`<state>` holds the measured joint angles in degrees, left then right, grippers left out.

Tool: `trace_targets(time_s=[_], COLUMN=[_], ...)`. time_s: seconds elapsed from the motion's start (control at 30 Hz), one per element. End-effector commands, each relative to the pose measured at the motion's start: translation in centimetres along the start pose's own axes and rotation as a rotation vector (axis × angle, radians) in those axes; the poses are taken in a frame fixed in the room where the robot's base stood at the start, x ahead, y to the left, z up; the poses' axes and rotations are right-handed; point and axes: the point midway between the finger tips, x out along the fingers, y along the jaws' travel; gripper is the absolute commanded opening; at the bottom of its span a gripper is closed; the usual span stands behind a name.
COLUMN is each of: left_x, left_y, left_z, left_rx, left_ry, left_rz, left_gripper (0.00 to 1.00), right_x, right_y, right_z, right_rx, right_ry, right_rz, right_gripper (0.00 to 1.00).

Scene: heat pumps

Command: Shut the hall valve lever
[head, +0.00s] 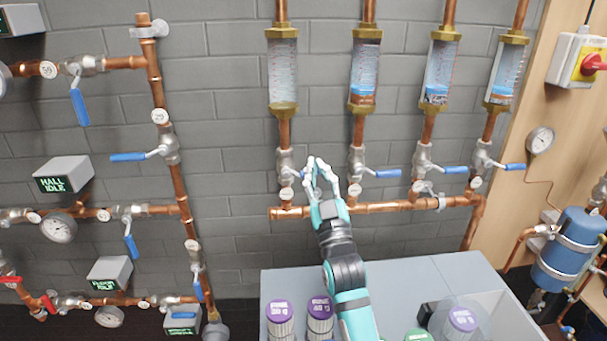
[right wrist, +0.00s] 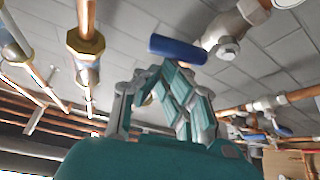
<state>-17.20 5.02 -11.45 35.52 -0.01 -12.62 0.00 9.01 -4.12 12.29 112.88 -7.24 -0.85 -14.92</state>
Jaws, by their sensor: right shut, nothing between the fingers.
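My right gripper (head: 317,166) is shut and empty in front of the leftmost valve (head: 286,165) of the row under the sight tubes. It hides most of that valve's lever in the head view. In the right wrist view a blue lever (right wrist: 178,49) lies just beyond my gripper's fingers (right wrist: 160,85); I cannot tell whether they touch. A grey box (head: 64,175) reading "HALL IDLE" hangs on the left wall. A blue lever (head: 128,157) beside it lies across its vertical pipe. I cannot tell which lever is the hall one. My left gripper is out of view.
Three more valves in the row have blue levers (head: 387,174) pointing right, crosswise to their pipes. A grey bench (head: 415,270) with purple-capped jars (head: 280,318) stands below. A blue tank (head: 570,250) and red switch (head: 592,65) are at the right.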

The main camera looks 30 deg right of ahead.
Motion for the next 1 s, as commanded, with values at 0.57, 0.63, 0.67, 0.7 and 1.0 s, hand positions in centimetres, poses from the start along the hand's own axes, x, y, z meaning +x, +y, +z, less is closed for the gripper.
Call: trace_targets(time_s=[0.57, 0.63, 0.67, 0.7, 1.0], left_x=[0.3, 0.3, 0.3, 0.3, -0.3], left_y=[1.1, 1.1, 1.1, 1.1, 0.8], left_z=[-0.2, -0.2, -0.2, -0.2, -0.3], left_rx=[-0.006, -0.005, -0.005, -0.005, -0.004], left_ry=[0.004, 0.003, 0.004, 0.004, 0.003], left_rz=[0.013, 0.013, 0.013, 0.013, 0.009], left_gripper=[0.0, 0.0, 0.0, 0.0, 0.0], right_x=[-0.5, -0.4, -0.4, -0.4, 0.1], right_y=[0.5, 0.5, 0.5, 0.5, 0.7], right_z=[1.6, 1.6, 1.6, 1.6, 1.0], right_rx=[-0.003, -0.003, -0.003, -0.004, -0.004], right_ry=[-0.016, -0.016, -0.016, -0.017, -0.015], right_rz=[-0.004, -0.004, -0.004, -0.004, -0.004], right_gripper=[0.0, 0.0, 0.0, 0.0, 0.0])
